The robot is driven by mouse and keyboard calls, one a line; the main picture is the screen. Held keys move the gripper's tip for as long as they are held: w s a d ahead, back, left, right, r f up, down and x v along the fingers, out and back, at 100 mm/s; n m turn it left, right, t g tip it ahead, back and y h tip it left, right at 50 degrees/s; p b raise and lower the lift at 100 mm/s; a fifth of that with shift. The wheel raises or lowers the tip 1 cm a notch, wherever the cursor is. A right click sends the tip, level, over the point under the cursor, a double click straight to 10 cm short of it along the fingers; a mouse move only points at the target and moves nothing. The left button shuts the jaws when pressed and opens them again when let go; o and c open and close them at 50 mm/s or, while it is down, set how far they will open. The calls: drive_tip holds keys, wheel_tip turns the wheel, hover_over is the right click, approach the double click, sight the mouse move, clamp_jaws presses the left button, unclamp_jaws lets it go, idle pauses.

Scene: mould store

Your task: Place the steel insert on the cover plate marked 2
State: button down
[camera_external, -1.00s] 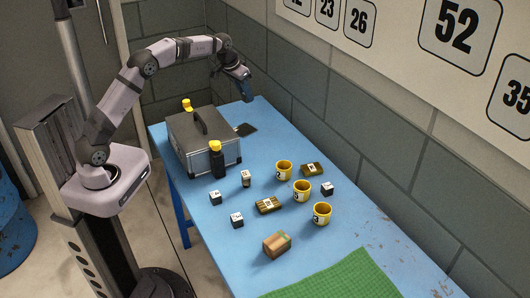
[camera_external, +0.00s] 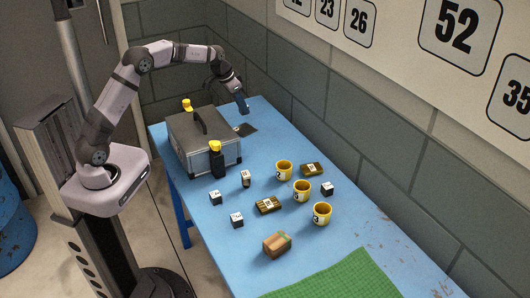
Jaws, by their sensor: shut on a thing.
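My gripper (camera_external: 243,108) is at the far end of the table, pointing down. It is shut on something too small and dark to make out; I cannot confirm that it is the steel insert. A thin dark flat plate (camera_external: 248,131) lies on the table just below the gripper, beside the grey case. A gap shows between gripper and plate. I can read no number on this plate, so I cannot tell whether it is the cover plate marked 2. No separate steel insert can be picked out elsewhere.
Several labelled cubes, yellow cups (camera_external: 302,191) and brownish blocks (camera_external: 267,205) fill the middle. A brown box (camera_external: 277,245) and green mat (camera_external: 345,280) are nearer. The wall runs behind.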

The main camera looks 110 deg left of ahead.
drive_tip(key=shift+f+p, duration=0.45)
drive_tip(key=shift+f, duration=3.25)
drive_tip(key=shift+f, duration=0.2)
drive_tip(key=c, duration=1.5)
unclamp_jaws()
drive_tip(key=shift+o, duration=0.2)
drive_tip(key=shift+s+d+r, duration=0.1)
drive_tip(key=shift+r, duration=0.65)
drive_tip(key=b+v, duration=0.1)
drive_tip(key=v, duration=0.9)
drive_tip(key=shift+r, duration=0.35)
drive_tip(key=shift+s+d, duration=0.15)
